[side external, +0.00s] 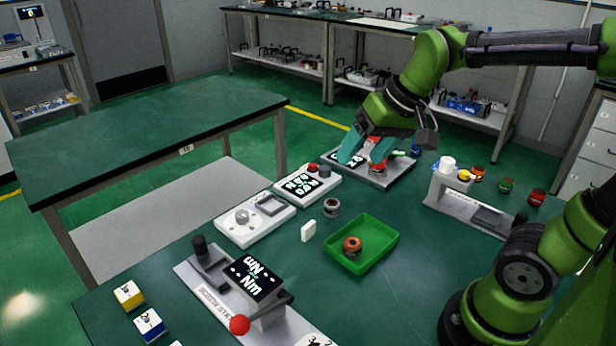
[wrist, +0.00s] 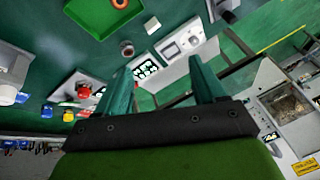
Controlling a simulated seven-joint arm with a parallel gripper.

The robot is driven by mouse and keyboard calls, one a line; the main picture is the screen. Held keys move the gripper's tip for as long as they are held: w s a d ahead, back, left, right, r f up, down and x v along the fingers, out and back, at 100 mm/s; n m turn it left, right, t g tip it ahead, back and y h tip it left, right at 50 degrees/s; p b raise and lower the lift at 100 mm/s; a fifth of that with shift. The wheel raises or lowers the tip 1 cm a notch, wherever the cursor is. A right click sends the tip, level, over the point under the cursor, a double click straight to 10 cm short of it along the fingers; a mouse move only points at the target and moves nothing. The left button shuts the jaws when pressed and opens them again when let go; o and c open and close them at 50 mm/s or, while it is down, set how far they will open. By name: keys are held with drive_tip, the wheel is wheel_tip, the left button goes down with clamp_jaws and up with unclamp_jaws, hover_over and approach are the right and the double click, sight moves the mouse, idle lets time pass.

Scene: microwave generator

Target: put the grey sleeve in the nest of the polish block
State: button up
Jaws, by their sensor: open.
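The grey sleeve, a short grey ring with a dark opening, appears to be the piece (side external: 331,207) standing on the green bench left of the green tray. It also shows in the wrist view (wrist: 126,48). A white block (side external: 240,232) with a round feature and a square grey frame sits left of it; this may be the polish block, but no label is readable. It shows in the wrist view too (wrist: 182,45). My gripper (side external: 362,158) is open and empty, above a grey panel unit at the back, away from the sleeve. Its teal fingers stand apart in the wrist view (wrist: 163,88).
A green tray (side external: 386,239) holds a copper-coloured ring (side external: 352,246). A white display block (side external: 322,190) with a red button, a small white upright piece (side external: 308,231) and a grey stand (side external: 205,275) are nearby. A grey fixture (side external: 470,208) stands right. Bench space around the sleeve is partly clear.

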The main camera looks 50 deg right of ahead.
drive_tip(key=s, duration=0.1)
drive_tip(key=s+a+t, duration=0.1)
drive_tip(key=s, duration=0.1)
drive_tip(key=s+a+t, duration=0.1)
drive_tip(key=s, duration=0.1)
drive_tip(key=shift+s+a+f+y, duration=0.2)
drive_tip(key=shift+f+y, duration=0.1)
drive_tip(key=shift+f, duration=0.1)
drive_tip(key=shift+o, duration=0.4)
drive_tip(key=shift+s+a+f, duration=0.1)
drive_tip(key=shift+s+f, duration=0.1)
drive_tip(key=shift+s, duration=0.15)
drive_tip(key=m+g+h, duration=0.3)
drive_tip(key=m+g, duration=0.2)
drive_tip(key=g, duration=0.1)
hover_over(332, 203)
drive_tip(key=s, duration=0.1)
drive_tip(key=f, duration=1.6)
drive_tip(key=shift+s+a+f, duration=0.15)
drive_tip(key=shift+a+f, duration=0.15)
drive_tip(key=shift+w+d+f, duration=0.1)
drive_tip(key=shift+w+f, duration=0.1)
drive_tip(key=shift+f, duration=0.8)
drive_tip(key=shift+w+d+f, duration=0.1)
drive_tip(key=shift+w+f, duration=0.1)
drive_tip(key=shift+f, duration=0.85)
drive_tip(key=shift+w+d+f, duration=0.1)
drive_tip(key=shift+w+f, duration=0.1)
drive_tip(key=shift+f, duration=0.8)
